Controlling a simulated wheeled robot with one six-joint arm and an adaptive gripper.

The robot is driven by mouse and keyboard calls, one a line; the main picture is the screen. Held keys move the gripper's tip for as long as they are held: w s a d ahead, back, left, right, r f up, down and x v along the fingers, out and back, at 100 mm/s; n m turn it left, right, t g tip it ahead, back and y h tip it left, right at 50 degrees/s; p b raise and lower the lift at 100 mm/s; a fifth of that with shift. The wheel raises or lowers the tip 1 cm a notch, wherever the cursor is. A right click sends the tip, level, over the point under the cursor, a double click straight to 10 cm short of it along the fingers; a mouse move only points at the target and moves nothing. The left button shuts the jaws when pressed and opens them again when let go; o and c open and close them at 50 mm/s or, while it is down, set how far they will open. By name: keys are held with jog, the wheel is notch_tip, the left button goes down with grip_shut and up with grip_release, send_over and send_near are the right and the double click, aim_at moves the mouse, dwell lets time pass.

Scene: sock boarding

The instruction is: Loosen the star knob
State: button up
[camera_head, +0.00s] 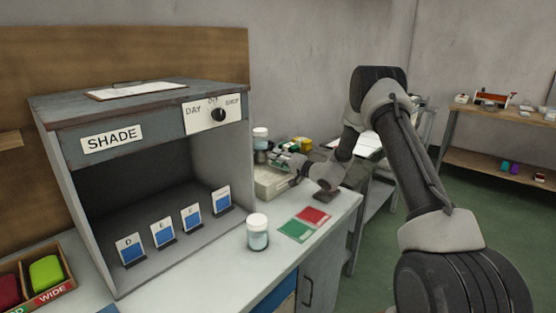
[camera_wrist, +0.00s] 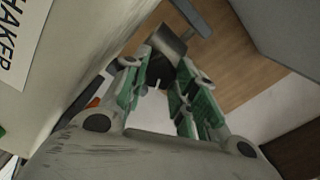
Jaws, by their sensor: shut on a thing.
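My gripper (camera_wrist: 158,84) shows in the wrist view with its two green-padded fingers on either side of a small dark knob (camera_wrist: 161,70), which I take to be the star knob. The fingers are shut on it and hide much of its outline. A grey metal cylindrical part (camera_wrist: 166,43) sits just beyond the knob. In the head view my gripper (camera_head: 284,161) is at the cream shaker machine (camera_head: 270,184) at the back of the bench. The knob is too small and covered to make out there.
A grey SHADE cabinet (camera_head: 88,138) stands left of the gripper. A shelf (camera_head: 500,118) stands far right.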

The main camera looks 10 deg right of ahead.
jog(key=n, duration=0.5)
jog(key=shift+n, duration=2.3)
jog(key=o, duration=1.1)
jog(key=shift+c, duration=0.2)
jog(key=v, duration=1.2)
